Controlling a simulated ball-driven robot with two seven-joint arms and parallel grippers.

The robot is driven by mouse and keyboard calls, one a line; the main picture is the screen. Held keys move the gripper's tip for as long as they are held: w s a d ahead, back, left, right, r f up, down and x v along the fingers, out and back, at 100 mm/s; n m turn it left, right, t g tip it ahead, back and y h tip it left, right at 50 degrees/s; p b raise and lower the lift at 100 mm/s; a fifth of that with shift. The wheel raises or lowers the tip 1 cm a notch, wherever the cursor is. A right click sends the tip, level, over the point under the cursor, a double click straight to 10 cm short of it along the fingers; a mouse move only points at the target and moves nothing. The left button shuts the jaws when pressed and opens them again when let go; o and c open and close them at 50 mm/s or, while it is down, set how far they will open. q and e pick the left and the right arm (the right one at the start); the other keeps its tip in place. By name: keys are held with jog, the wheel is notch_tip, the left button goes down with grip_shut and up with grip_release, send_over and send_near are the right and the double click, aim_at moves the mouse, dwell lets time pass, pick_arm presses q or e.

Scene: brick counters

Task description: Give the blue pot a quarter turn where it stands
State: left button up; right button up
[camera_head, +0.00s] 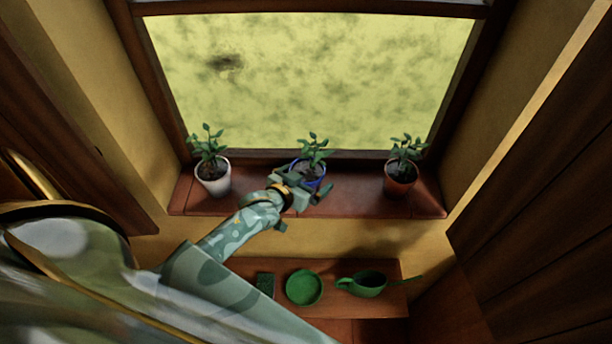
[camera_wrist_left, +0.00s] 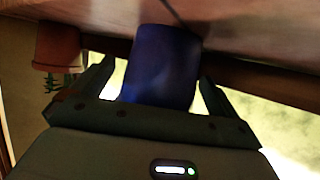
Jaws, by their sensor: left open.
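The blue pot (camera_head: 320,179) stands on the window sill (camera_head: 349,204) in the middle, with a leafy plant (camera_head: 314,148) in it. My left gripper (camera_head: 304,186) reaches it from the front and partly hides it in the head view. In the left wrist view, which shows the scene upside down, the blue pot (camera_wrist_left: 160,65) is between the two fingers of my left gripper (camera_wrist_left: 157,80). The jaws are open; a gap shows between the pot and the left-hand finger. The right-hand finger is close to the pot; I cannot tell if they touch. My right gripper is not in view.
A white pot (camera_head: 213,183) stands on the sill's left and a terracotta pot (camera_head: 399,183) on its right, both with plants and clear of my gripper. The window is behind.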

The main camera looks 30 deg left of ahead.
pick_arm(q)
jog(key=d+v, duration=0.1)
jog(key=v, duration=1.5)
jog(key=shift+a+p, duration=0.4)
jog(key=shift+a, duration=0.05)
jog(key=shift+s, duration=0.2)
